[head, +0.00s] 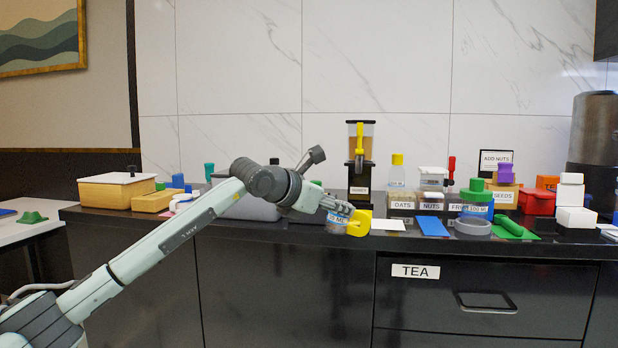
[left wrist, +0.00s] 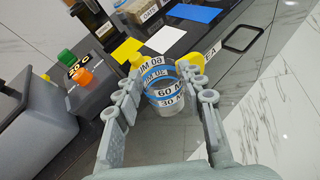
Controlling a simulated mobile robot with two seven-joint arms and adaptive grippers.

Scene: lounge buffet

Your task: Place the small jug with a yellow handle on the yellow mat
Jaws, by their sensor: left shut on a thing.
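My left gripper (head: 334,206) is shut on the small clear jug (head: 337,224) with a blue band. The jug's yellow handle (head: 359,223) points right in the head view. The jug is by the counter's front edge; I cannot tell its exact height. In the left wrist view the jug (left wrist: 166,95) sits between the fingers of the gripper (left wrist: 163,98), its measuring labels showing. A flat yellow mat (left wrist: 127,50) lies on the counter beyond the jug, beside a white mat (left wrist: 166,37). In the head view the yellow mat is mostly hidden behind the gripper and jug. My right gripper is out of view.
A blue mat (head: 432,226) lies right of the white mat (head: 387,224). A grey ring (head: 473,227) and a green mat (head: 524,235) are farther right. A tall dispenser (head: 360,160) and labelled containers (head: 401,201) stand behind. The TEA drawer (head: 484,297) is below.

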